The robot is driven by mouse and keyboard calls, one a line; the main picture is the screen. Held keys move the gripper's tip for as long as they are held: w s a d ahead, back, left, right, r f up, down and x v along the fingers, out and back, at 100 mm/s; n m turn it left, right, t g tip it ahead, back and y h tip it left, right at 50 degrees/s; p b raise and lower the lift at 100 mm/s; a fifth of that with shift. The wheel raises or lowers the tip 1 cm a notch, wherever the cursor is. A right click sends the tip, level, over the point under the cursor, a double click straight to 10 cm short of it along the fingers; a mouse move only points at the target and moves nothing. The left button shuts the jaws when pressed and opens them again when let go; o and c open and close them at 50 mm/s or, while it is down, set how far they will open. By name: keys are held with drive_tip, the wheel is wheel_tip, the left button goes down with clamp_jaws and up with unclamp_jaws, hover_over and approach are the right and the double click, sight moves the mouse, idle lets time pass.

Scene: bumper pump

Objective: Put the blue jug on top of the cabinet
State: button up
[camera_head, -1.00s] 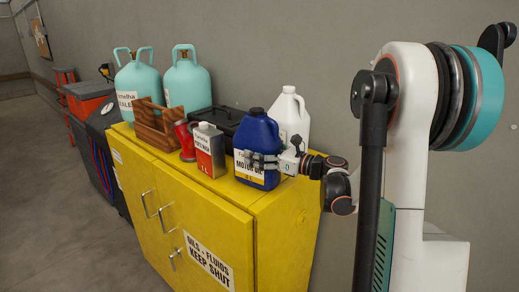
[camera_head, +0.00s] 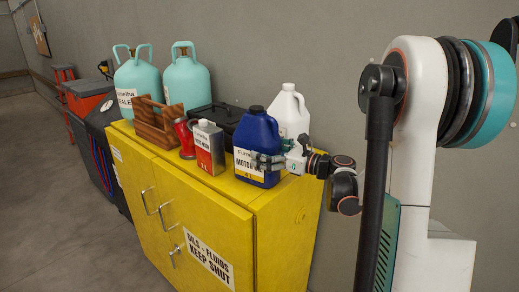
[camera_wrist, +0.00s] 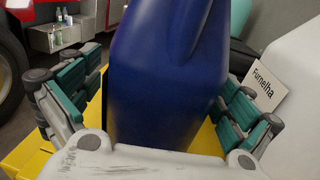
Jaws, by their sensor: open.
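The blue jug (camera_head: 258,148) with a white motor oil label stands upright on the yellow cabinet top (camera_head: 228,198), near its right end. My gripper (camera_head: 268,163) is open, with its fingers beside the jug in the head view. In the wrist view the jug (camera_wrist: 165,75) fills the middle, between my gripper's two open fingers (camera_wrist: 155,105). A gap shows between the jug and the left finger; the right finger is close to the jug, and I cannot tell if it touches. The jug's base is partly hidden by my gripper's palm.
A white jug (camera_head: 289,112) stands close behind the blue jug. A red and grey can (camera_head: 209,148), a red can (camera_head: 186,138), a wooden crate (camera_head: 155,125), a black case (camera_head: 222,115) and two teal cylinders (camera_head: 187,80) share the cabinet top.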

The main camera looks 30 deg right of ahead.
drive_tip(key=v, duration=0.9)
drive_tip(key=shift+s+d+p, duration=0.2)
drive_tip(key=shift+s+p, duration=0.1)
drive_tip(key=shift+s, duration=0.1)
